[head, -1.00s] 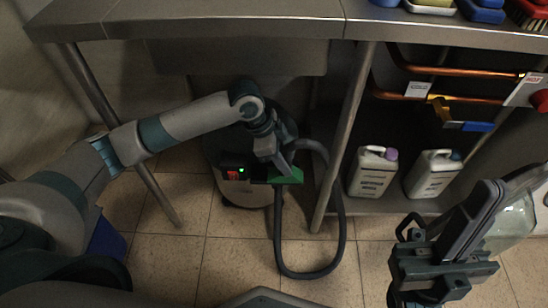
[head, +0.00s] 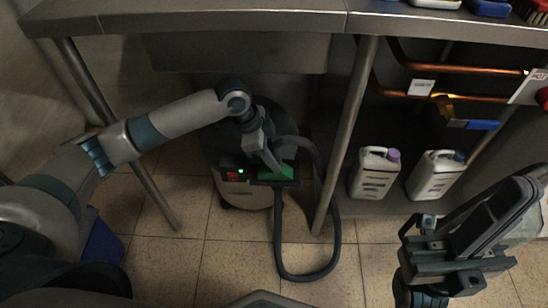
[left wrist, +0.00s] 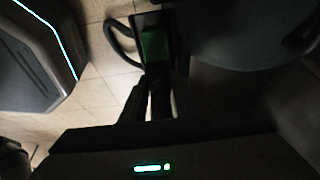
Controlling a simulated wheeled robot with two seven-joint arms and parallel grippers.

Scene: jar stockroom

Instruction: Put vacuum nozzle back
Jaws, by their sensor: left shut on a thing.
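The vacuum (head: 247,196), a rounded canister with a light lower body, stands on the floor under the counter. Its dark hose (head: 279,235) loops down to the floor in front and back up on the right. My left gripper (head: 272,160) is shut on the nozzle, a dark piece with a green face (head: 284,173), at the vacuum's front. The green face also shows beyond my left fingers in the left wrist view (left wrist: 155,45). I cannot tell whether the nozzle touches the vacuum. My right gripper (head: 440,265) is at the lower right; its fingertips are unclear.
A metal counter (head: 230,22) spans the top, with a slanted leg (head: 347,135) just right of the vacuum. Two white jugs (head: 374,174) stand on a low shelf under copper pipes (head: 455,66). A blue bin (head: 104,243) is at the left. Front floor tiles are mostly clear.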

